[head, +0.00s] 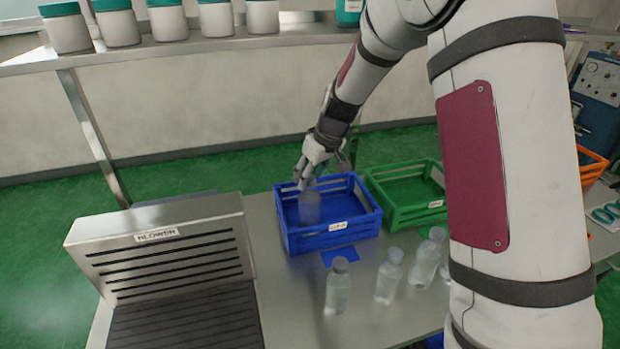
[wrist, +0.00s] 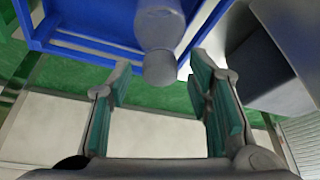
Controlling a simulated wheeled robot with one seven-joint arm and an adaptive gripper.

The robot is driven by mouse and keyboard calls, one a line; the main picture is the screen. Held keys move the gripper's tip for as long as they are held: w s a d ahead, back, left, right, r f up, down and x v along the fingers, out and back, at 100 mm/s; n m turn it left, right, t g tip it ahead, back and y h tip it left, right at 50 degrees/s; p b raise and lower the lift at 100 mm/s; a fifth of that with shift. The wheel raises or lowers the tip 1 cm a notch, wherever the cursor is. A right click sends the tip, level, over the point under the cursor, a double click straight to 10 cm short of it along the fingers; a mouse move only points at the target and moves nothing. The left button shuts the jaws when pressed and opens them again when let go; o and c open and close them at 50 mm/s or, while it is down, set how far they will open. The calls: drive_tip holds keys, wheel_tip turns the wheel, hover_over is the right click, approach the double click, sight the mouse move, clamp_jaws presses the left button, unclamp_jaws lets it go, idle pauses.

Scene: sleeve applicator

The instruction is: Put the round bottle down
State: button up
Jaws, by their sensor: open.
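The round bottle (head: 310,208) is inside the blue crate (head: 338,240), near its left side. It looks upright, grey and translucent. In the wrist view the bottle (wrist: 160,30) shows at the top centre with its cap (wrist: 160,68) pointing towards my gripper. My gripper (head: 306,174) is at the blue crate, just above the bottle. In the wrist view my gripper (wrist: 163,95) is open, with its two green-padded fingers apart and nothing between the pads; the cap lies beyond the fingertips. The bottle's base is hidden by the crate wall.
A green crate (head: 408,212) stands right of the blue one. Several clear bottles (head: 338,288) stand on the table in front. A slotted metal machine (head: 165,255) is at left. A shelf (head: 180,47) with white jars is behind. A blue patch (head: 340,254) lies before the blue crate.

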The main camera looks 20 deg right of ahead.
drive_tip(key=s+r+b, duration=0.1)
drive_tip(key=s+r, duration=0.9)
drive_tip(key=r, duration=0.4)
drive_tip(key=s+r+m+h, duration=0.1)
drive_tip(key=s+m, duration=0.1)
drive_tip(key=s, duration=1)
drive_tip(key=s+r+m+t, duration=0.1)
drive_tip(key=s+r+m, duration=0.1)
drive_tip(key=s, duration=1)
drive_tip(key=shift+s+r+h, duration=0.25)
drive_tip(key=shift+s+h, duration=0.15)
